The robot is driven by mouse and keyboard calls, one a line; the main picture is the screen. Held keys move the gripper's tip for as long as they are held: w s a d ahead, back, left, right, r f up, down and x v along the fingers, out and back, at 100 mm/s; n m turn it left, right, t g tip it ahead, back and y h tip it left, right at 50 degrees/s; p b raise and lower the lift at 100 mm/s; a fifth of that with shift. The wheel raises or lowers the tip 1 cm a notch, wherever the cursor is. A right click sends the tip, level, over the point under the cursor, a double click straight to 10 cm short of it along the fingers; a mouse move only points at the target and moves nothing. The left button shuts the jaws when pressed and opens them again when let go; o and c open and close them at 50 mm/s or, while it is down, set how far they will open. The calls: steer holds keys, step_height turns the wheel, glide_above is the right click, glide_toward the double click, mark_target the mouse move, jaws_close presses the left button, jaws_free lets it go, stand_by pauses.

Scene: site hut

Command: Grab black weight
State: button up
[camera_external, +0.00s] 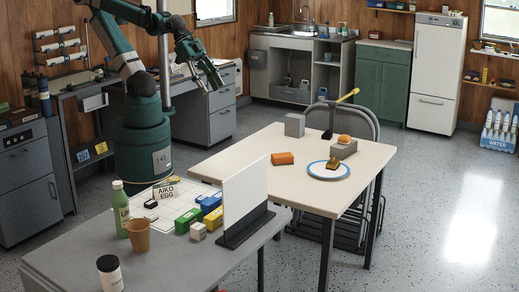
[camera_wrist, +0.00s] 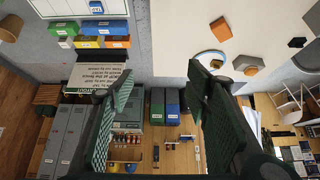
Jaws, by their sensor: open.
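A small black block (camera_external: 151,204) lies on the white gridded sheet on the grey table, near the "AIKO EGG" card (camera_external: 166,190); it may be the black weight. A black upright piece (camera_external: 328,120) with a yellow top arm stands at the back of the cream table. A small dark item (camera_wrist: 297,42) shows at the right of the wrist view, and I cannot tell which it is. My gripper (camera_external: 214,82) is raised above and behind the tables, apart from all of these. In the wrist view its two fingers (camera_wrist: 160,78) are spread with nothing held between them.
A white panel on a black base (camera_external: 247,237) stands at the grey table's right edge, beside several coloured boxes (camera_external: 187,221). The cream table holds a blue-rimmed plate (camera_external: 315,171) and orange block (camera_external: 282,158).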

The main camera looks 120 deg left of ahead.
steer(key=shift+w, duration=0.1)
stand_by(0.3)
